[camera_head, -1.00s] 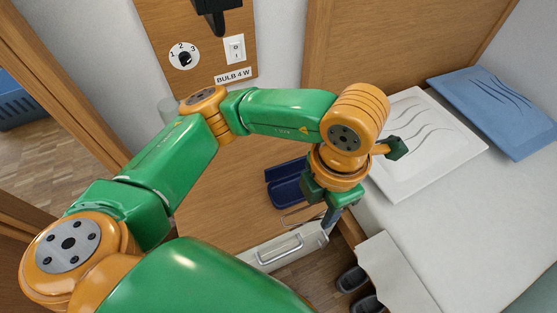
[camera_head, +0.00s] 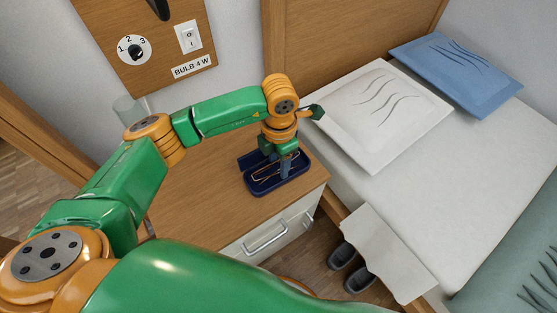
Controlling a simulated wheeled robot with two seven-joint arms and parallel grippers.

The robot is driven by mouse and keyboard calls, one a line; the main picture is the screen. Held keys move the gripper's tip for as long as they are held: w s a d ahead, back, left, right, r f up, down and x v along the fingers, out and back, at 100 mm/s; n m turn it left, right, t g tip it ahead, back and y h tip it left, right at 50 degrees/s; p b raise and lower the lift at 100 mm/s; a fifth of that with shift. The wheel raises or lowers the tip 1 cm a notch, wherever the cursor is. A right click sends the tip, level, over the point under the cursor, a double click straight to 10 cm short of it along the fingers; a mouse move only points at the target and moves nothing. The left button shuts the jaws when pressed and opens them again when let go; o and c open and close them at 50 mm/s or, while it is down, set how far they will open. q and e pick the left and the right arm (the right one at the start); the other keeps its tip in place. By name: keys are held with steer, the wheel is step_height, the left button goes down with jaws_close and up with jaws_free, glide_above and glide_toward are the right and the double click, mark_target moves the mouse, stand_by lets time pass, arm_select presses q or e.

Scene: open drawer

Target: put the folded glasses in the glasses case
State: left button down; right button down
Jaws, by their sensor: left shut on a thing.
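The dark blue glasses case (camera_head: 252,188) lies open on the wooden bedside cabinet top, near its right side. My left gripper (camera_head: 285,174) points down over the case and is shut on the folded glasses (camera_head: 264,177). Their thin brown frame shows against the blue of the case. I cannot tell whether they touch the case floor or hang just above it. My wrist and fingers hide part of the case and glasses. My right gripper is not in view.
The bedside cabinet top (camera_head: 200,200) is mostly clear, with a glass (camera_head: 130,108) at its back left. A switch panel (camera_head: 150,50) is on the wall behind. The bed (camera_head: 440,160) with a white pillow (camera_head: 385,112) is to the right. Dark slippers (camera_head: 350,265) lie on the floor.

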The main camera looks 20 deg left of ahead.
mark_target(279, 168)
arm_select(q)
steer(key=c, duration=0.8)
jaws_free()
steer(key=shift+f, duration=0.15)
steer(key=shift+o, duration=1)
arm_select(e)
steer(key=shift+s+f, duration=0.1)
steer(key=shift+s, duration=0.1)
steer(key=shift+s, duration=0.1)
arm_select(q)
step_height(279, 168, up, 12)
steer(key=p, duration=0.1)
steer(key=shift+r+p, duration=0.25)
steer(key=shift+p, duration=0.05)
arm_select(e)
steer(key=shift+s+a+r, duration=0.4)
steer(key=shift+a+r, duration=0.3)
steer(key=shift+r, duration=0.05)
arm_select(q)
steer(key=shift+s, duration=0.1)
